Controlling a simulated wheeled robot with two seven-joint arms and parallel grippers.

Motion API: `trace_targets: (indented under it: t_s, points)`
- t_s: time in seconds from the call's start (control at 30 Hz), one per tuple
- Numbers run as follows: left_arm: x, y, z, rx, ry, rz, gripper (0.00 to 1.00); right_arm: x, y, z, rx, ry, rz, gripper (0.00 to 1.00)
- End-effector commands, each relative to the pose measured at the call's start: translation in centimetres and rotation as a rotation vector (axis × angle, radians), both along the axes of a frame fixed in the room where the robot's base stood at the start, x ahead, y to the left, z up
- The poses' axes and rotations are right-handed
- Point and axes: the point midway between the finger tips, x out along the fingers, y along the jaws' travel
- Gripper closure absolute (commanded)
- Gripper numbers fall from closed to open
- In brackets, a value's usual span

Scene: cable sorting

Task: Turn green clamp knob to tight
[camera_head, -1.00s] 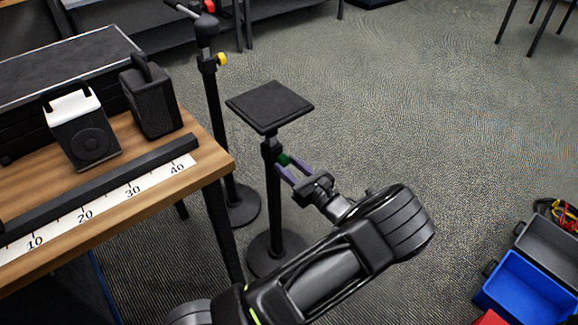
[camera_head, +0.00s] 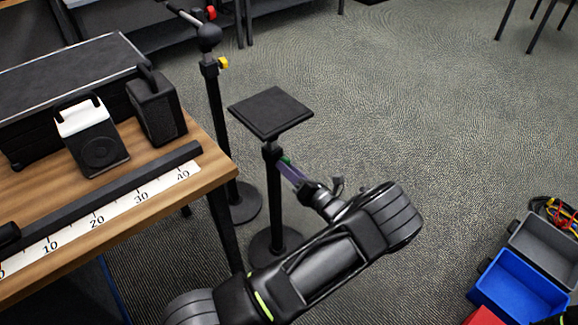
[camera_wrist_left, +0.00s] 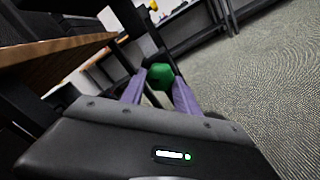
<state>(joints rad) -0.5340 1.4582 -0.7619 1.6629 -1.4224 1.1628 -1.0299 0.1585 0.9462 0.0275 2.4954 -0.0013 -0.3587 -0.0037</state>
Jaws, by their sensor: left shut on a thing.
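The green clamp knob (camera_wrist_left: 160,76) sits on the black post of the stand with the square top plate (camera_head: 270,112). In the head view only a small bit of the knob (camera_head: 286,160) shows beside the post. My left gripper (camera_head: 287,166) reaches it from the lower right. In the left wrist view the purple fingers of my left gripper (camera_wrist_left: 159,84) are on both sides of the knob, shut on it. The knob's setting cannot be read. My right gripper is not in view.
A wooden table (camera_head: 215,168) with a ruler strip (camera_head: 120,212) and two speakers stands at left. Behind is another stand with a yellow knob (camera_head: 223,63) and a red knob (camera_head: 211,13). Blue (camera_head: 517,290) and grey bins lie at lower right.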

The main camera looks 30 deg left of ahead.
Motion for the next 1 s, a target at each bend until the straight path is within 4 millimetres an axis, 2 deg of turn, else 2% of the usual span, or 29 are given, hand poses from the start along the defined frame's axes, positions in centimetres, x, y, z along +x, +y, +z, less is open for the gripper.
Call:
trace_targets:
  t_s: [0.7, 1.0]
  points:
    - [-0.1, 0.0, 0.1, 0.193, 0.648, -0.002, 1.00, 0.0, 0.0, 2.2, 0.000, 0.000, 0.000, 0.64]
    - [0.0, -0.1, 0.1, 0.256, 0.856, -0.003, 1.00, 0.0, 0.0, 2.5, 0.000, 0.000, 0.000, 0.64]
